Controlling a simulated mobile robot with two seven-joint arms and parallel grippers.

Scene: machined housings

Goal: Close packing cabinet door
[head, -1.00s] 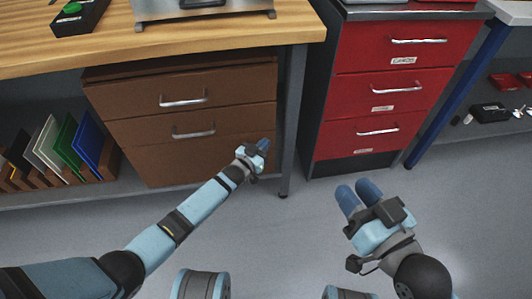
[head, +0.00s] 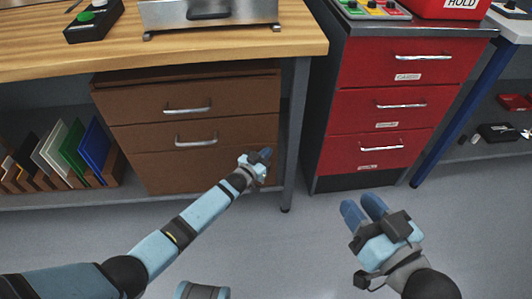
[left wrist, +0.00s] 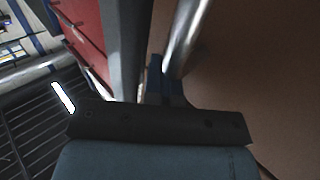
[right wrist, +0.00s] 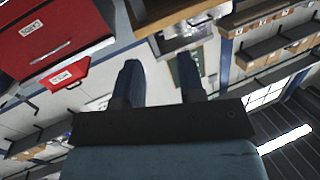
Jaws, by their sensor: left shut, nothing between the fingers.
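A brown cabinet (head: 215,135) stands under the wooden workbench, with two silver bar handles, upper (head: 187,108) and lower (head: 195,141), on its front. Its front looks about flush, but I cannot tell whether a door is ajar. My left gripper (head: 265,155) is shut and empty, at the lower right of the front. In the left wrist view its fingers (left wrist: 165,80) are close to a brown panel (left wrist: 255,70) and a silver bar (left wrist: 188,35); contact is unclear. My right gripper (head: 363,207) is open and empty over the floor; its fingers (right wrist: 160,85) show apart in the right wrist view.
A grey bench leg (head: 293,135) stands just right of the left gripper. A red drawer cabinet (head: 385,105) stands to its right. Coloured panels (head: 75,150) stand in a rack on the left. The grey floor (head: 310,250) in front is clear.

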